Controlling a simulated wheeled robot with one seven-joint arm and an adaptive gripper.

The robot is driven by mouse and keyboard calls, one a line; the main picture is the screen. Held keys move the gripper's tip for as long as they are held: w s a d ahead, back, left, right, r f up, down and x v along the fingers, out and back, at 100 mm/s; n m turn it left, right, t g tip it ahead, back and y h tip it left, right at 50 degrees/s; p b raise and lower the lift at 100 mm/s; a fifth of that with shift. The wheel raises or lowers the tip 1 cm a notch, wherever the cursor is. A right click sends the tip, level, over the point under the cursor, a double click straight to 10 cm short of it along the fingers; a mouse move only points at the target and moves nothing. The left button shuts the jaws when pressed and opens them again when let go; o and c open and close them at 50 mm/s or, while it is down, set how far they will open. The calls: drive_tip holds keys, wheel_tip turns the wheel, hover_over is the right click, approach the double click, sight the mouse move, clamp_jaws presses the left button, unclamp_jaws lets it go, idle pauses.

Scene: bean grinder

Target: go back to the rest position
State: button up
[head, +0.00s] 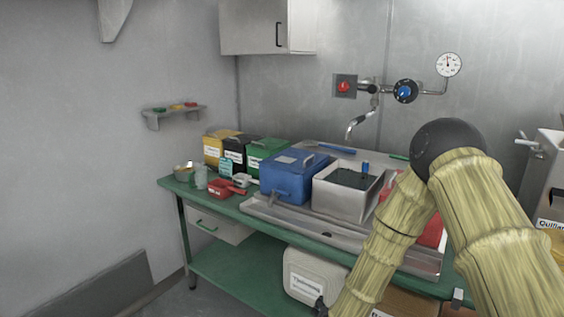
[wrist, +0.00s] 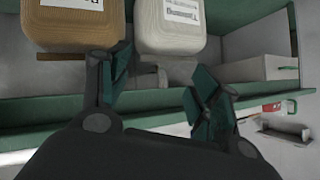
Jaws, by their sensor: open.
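My gripper (wrist: 160,85) shows in the wrist view with its two dark green fingers spread apart and nothing between them. Beyond the fingers are the green shelf edge and the labelled white container on the lower shelf. In the head view my arm, straw-coloured with a black joint, covers the right side, and my gripper is out of the frame. The green table (head: 262,232) stands along the wall. On it are a blue box (head: 287,178) and a grey metal bin (head: 340,195) with dark contents. A red object behind my arm is partly hidden.
A white labelled container (head: 312,276) sits under the table; it also shows in the wrist view (wrist: 172,28) beside a tan one (wrist: 78,22). Yellow, black and green boxes stand at the back left. A tap (head: 358,124) hangs above the sink. Floor at the left is clear.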

drive_tip(key=s+d+f+n+g+y+p, duration=0.15)
drive_tip(key=s+f, duration=0.25)
drive_tip(key=s, duration=0.4)
drive_tip(key=s+d+f+n+g, duration=0.1)
drive_tip(key=s+f+g, duration=0.25)
drive_tip(key=s, duration=0.45)
drive_tip(key=s+d+f+n+g+p, duration=0.1)
drive_tip(key=s+f, duration=0.4)
drive_tip(key=s, duration=0.2)
drive_tip(key=s+d+n+g, duration=0.1)
drive_tip(key=s+d+g, duration=0.1)
drive_tip(key=s, duration=0.8)
drive_tip(key=s+d+f+n+g+p, duration=0.1)
drive_tip(key=s+d+g, duration=0.1)
drive_tip(key=s, duration=0.9)
drive_tip(key=shift+d+f+g, duration=0.2)
drive_tip(key=shift+g, duration=0.5)
drive_tip(key=shift+w, duration=0.1)
